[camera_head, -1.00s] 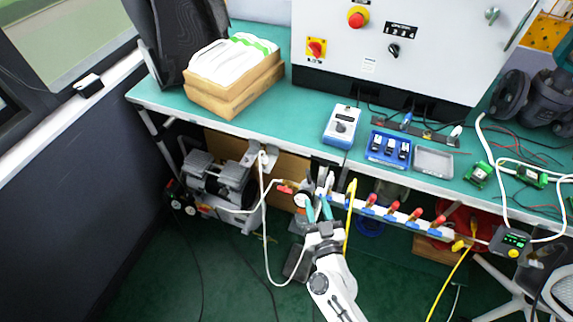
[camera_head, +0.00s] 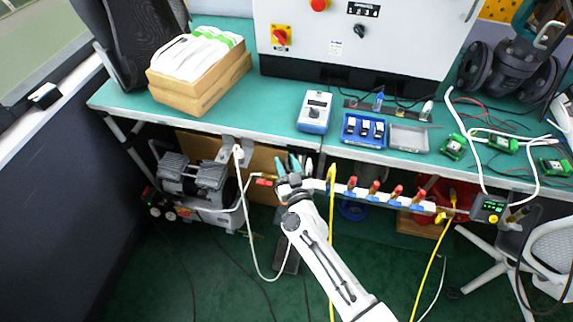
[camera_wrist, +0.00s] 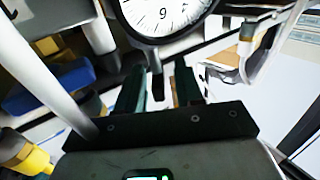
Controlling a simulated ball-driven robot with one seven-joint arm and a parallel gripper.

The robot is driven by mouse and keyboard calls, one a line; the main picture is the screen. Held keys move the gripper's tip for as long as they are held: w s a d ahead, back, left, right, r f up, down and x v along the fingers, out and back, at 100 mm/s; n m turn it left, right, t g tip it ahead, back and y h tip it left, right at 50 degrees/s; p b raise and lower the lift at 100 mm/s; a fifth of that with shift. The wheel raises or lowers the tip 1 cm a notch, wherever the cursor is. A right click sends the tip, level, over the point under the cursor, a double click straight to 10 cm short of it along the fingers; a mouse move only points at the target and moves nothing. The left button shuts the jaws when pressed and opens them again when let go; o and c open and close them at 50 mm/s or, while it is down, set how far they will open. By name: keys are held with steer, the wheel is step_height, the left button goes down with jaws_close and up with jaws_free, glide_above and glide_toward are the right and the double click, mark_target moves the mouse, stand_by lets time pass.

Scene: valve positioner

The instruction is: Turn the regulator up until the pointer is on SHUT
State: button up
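In the wrist view a round gauge (camera_wrist: 163,17) with a white face and black rim shows at the top, cut off by the frame edge. Only part of its scale is visible, and I cannot read a pointer or the word SHUT. My gripper (camera_head: 289,164) reaches to the air line under the bench front edge. Its teal fingers (camera_wrist: 160,88) stand apart, just below the gauge in the wrist picture. A small dark stem (camera_wrist: 157,87) shows between them, with no clear contact. The regulator body is mostly hidden behind my gripper in the head view.
The air manifold (camera_head: 375,194) with red-handled valves runs right of my gripper. A yellow hose (camera_head: 331,235) hangs close beside my arm. The green bench (camera_head: 240,113) carries a blue meter (camera_head: 314,112) and a blue tray (camera_head: 363,131). A compressor (camera_head: 193,178) stands beneath.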

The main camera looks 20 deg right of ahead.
jaws_close()
stand_by(0.3)
steer(key=shift+r+h+p, duration=0.15)
steer(key=shift+h+p, duration=0.25)
steer(key=shift+p, duration=0.05)
